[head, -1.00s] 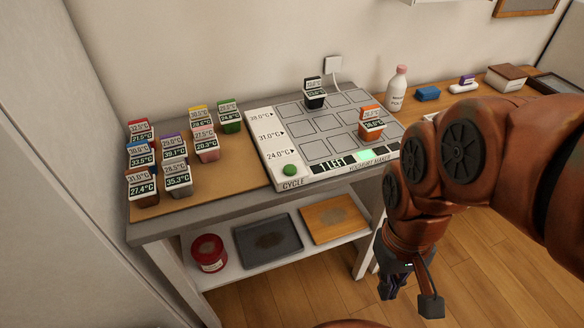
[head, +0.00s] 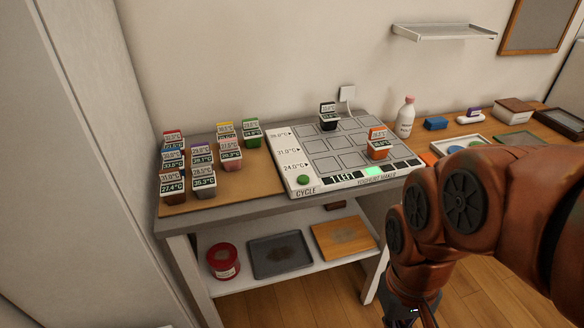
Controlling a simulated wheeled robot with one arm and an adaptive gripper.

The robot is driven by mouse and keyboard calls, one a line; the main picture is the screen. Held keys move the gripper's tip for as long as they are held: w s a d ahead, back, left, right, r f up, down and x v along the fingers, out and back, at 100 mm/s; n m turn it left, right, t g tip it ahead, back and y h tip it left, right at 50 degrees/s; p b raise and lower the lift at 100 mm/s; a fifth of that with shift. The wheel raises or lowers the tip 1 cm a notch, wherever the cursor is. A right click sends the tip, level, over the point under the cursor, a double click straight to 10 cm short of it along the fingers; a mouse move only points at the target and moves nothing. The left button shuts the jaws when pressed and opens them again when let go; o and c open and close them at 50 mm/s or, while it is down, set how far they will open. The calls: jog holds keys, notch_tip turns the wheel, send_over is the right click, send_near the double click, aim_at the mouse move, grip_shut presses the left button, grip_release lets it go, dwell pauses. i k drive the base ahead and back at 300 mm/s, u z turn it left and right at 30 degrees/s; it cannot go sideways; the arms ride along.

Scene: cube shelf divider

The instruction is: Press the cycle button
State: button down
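The green cycle button (head: 303,180) sits at the front left corner of the white yoghurt maker (head: 318,189), above the word CYCLE. Nothing covers it. The maker's display reads "1 LEFT" beside a lit green patch (head: 373,171). A black-based jar (head: 328,117) stands in a back cell and an orange jar (head: 378,143) in a right-hand cell; several other cells are empty. My gripper (head: 410,312) hangs low at the bottom edge, in front of and below the table, right of the button and well apart from it. It is partly cut off and dark, so its opening does not show.
Several labelled jars (head: 203,178) stand on the brown board (head: 262,190) left of the maker. A white bottle (head: 405,118) stands behind right. The lower shelf holds a red tub (head: 223,261) and two trays. A wall shelf (head: 445,33) hangs above.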

aim_at(302, 180)
jog(key=i, duration=0.5)
jog(key=u, duration=1.65)
